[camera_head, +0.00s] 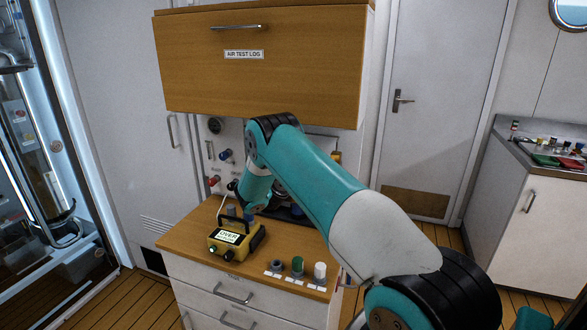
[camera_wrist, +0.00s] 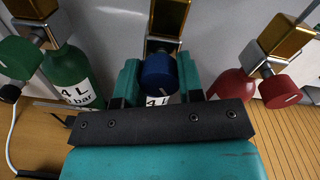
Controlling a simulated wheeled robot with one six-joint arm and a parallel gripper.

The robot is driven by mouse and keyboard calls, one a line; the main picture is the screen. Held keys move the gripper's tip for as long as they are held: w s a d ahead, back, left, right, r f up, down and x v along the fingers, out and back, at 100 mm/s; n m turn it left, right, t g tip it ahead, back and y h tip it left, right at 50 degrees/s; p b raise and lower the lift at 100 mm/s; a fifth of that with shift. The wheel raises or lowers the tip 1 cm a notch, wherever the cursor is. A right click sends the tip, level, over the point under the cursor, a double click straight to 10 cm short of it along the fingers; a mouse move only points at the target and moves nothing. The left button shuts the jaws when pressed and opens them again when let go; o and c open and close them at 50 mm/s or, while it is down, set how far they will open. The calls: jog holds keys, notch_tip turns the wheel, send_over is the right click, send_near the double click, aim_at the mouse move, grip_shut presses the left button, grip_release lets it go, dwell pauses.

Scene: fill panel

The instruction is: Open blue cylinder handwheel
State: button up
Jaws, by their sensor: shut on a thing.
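The blue handwheel (camera_wrist: 157,76) sits in the middle of the wrist view, in front of a brass valve block (camera_wrist: 168,18). My gripper (camera_wrist: 159,68) has one teal finger on each side of the handwheel and is shut on it. A white label reading 4 L shows just below the wheel; the rest of the blue cylinder is hidden behind my gripper. In the head view my arm reaches down to the back of the wooden counter (camera_head: 190,232), and it hides the handwheel and the fingertips.
A green cylinder (camera_wrist: 65,62) with a green handwheel (camera_wrist: 20,58) stands at left. A red cylinder (camera_wrist: 232,84) with a red handwheel (camera_wrist: 279,92) stands at right. A yellow device (camera_head: 237,239) and several small cups stand on the counter, below a wooden cabinet (camera_head: 265,80).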

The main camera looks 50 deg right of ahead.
jog(key=shift+s+f, duration=0.15)
jog(key=shift+f, duration=0.05)
dwell(0.3)
jog(key=o, duration=0.8)
jog(key=shift+o, duration=0.6)
jog(key=shift+r, duration=0.15)
